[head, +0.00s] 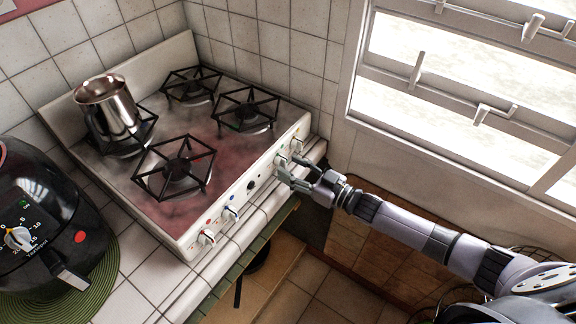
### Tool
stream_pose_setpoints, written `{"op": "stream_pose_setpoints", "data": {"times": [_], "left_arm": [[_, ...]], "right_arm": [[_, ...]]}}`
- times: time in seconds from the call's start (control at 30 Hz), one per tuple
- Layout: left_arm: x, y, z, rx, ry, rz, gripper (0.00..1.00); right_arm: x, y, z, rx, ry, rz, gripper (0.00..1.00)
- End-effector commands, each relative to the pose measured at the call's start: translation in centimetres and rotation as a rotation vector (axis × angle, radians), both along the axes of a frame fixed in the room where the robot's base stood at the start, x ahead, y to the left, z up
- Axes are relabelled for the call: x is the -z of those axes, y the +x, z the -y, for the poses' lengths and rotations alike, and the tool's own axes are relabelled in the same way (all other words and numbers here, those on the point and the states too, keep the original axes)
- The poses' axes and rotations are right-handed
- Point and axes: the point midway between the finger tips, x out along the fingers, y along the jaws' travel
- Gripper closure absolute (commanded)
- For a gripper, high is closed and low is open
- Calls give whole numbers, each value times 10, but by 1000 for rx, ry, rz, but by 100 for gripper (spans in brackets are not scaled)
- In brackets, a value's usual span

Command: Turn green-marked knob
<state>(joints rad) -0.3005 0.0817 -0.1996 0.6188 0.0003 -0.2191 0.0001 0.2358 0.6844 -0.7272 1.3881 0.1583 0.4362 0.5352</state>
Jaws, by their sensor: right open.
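A white stove (160,215) with a reddish top stands on the tiled counter, its knobs along the front panel. Toward the far right end of the panel are two pale knobs; the nearer one (281,160) appears to have a greenish mark by it, but the marks are too small to tell surely. My right gripper (290,171) is open, its fingers right by this knob and partly covering that area. I cannot tell whether they touch it. My left gripper is not in view.
Two more knobs, one by a blue mark (231,212) and one further left (207,237), sit on the panel with a black button (251,186) between the knob pairs. A metal pot (107,108) stands on the back left burner. A black air fryer (40,220) is at left.

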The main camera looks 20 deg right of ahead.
Motion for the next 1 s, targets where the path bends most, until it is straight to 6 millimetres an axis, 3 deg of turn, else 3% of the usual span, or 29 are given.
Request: {"op": "stream_pose_setpoints", "data": {"times": [0.2,0.4,0.6,1.0], "left_arm": [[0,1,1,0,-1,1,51],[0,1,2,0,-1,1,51],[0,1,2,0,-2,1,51],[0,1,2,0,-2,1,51]], "right_arm": [[2,-40,31,0,-2,-5,54],[1,-67,52,0,-1,-3,54],[0,-78,61,0,-1,-1,54],[0,-79,62,0,0,0,54]]}}
